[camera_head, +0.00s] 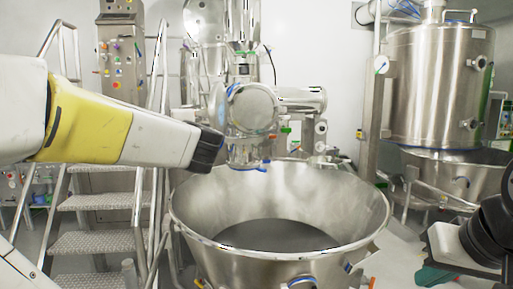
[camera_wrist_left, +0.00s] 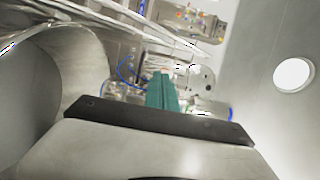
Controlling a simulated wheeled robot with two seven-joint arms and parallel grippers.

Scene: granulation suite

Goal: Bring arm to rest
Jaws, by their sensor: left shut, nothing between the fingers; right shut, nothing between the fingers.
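My left arm (camera_head: 110,125) reaches in from the left in the head view, its white and yellow links ending in a dark part above the left rim of the large steel bowl. My left gripper is not clearly visible there. In the left wrist view the left gripper (camera_wrist_left: 162,92) shows teal fingers together, shut and empty. My right gripper (camera_head: 435,276) is at the lower right edge of the head view, with teal fingers below a white and black wrist. It is shut and empty, right of the bowl and apart from it.
The open steel bowl (camera_head: 345,205) stands in the middle, with dark contents. Metal steps with rails (camera_head: 95,241) stand at the left, below a control cabinet (camera_head: 120,65). A steel tank (camera_head: 430,85) stands at the back right. Machine parts (camera_head: 252,108) hang above the bowl.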

